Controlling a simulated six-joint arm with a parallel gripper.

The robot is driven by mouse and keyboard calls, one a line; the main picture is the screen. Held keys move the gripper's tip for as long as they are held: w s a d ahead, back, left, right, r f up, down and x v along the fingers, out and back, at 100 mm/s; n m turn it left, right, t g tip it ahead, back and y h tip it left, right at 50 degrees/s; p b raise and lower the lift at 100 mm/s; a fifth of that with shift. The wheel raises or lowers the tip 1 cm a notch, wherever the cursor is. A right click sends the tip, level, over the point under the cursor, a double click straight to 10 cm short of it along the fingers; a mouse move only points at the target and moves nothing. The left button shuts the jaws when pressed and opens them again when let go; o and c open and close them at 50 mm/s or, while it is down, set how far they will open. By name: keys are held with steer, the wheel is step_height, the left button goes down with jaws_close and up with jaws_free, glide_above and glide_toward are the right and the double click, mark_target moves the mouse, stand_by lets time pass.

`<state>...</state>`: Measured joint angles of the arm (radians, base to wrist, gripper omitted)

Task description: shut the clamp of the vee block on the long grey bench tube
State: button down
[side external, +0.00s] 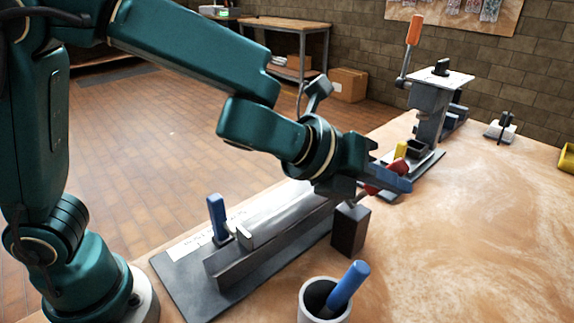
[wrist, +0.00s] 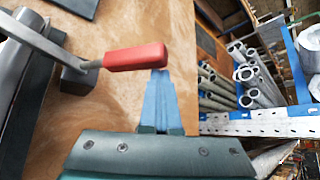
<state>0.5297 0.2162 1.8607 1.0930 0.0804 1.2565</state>
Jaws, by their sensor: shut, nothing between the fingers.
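The long grey bench tube (side external: 288,207) lies along a dark grey vee block (side external: 262,252) on a base plate. An upright blue-handled lever (side external: 216,214) stands at its near left end. A red clamp handle (side external: 374,189) shows at the far end, partly hidden by my gripper (side external: 408,184). In the wrist view, the red handle (wrist: 135,57) is on a metal lever (wrist: 40,40) that reaches over the tube (wrist: 22,105) side. My blue fingers (wrist: 160,72) are shut and empty, their tips close under the handle's free end. I cannot tell whether they touch it.
A dark block (side external: 350,231) stands beside the vee block, below my gripper. A cup (side external: 312,300) with a blue-handled tool is in front. A fixture with an orange handle (side external: 413,30) stands behind.

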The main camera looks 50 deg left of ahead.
mark_target(391, 168)
steer(key=a, duration=0.1)
steer(key=r+n+h, duration=0.1)
steer(key=a+n+t+h, duration=0.1)
steer(key=shift+w+a+r, duration=0.2)
steer(key=shift+a+r, duration=0.05)
steer(key=shift+a, duration=0.05)
steer(key=shift+s+a+r+n+t+h, duration=0.1)
steer(key=shift+a+r+n+h, duration=0.15)
steer(key=shift+a, duration=0.35)
steer(key=shift+a+r+n+t+h, duration=0.1)
steer(key=shift+a+n+h, duration=0.25)
steer(key=shift+a, duration=0.25)
steer(key=shift+s+a+r+n+t+h, duration=0.1)
steer(key=shift+a+r+n+h, duration=0.15)
steer(key=shift+a, duration=0.35)
steer(key=shift+a, duration=0.1)
